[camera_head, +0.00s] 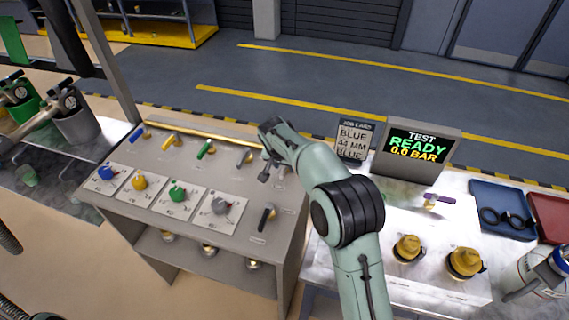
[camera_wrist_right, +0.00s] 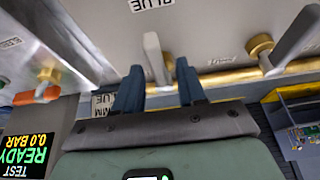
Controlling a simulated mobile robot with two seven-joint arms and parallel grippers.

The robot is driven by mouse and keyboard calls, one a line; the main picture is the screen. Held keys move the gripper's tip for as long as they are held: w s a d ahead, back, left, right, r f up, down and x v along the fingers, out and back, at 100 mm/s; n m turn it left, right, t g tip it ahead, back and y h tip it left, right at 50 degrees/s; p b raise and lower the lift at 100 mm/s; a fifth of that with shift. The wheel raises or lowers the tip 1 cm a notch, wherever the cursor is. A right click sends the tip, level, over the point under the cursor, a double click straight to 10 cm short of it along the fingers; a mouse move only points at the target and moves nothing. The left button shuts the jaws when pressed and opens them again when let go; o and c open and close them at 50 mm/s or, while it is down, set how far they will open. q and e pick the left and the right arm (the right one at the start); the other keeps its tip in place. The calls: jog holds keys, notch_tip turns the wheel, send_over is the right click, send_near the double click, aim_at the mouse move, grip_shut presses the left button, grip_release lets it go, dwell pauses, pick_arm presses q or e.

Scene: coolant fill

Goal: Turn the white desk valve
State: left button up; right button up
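The sloped grey desk (camera_head: 240,222) carries a back row of lever valves: blue, yellow, green and a pale grey-white one (camera_head: 245,155). My right gripper (camera_head: 266,168) hangs over the desk's back right part, just right of that pale lever. In the right wrist view, my right gripper (camera_wrist_right: 158,88) has its two dark blue fingers spread apart. A pale lever (camera_wrist_right: 155,58) shows between and just beyond the fingertips. I cannot tell whether they touch it. My forearm and wrist hide part of the desk's right end.
Coloured knobs on white plates sit at the desk front, with a black lever (camera_head: 266,217) to their right. A second lever with a brass hub (camera_wrist_right: 262,46) is near my fingers. The test display (camera_head: 415,150) and job card (camera_head: 354,138) stand to the right.

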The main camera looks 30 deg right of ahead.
jog(key=v, duration=1.3)
jog(key=shift+r, duration=0.2)
jog(key=shift+s+f, duration=0.1)
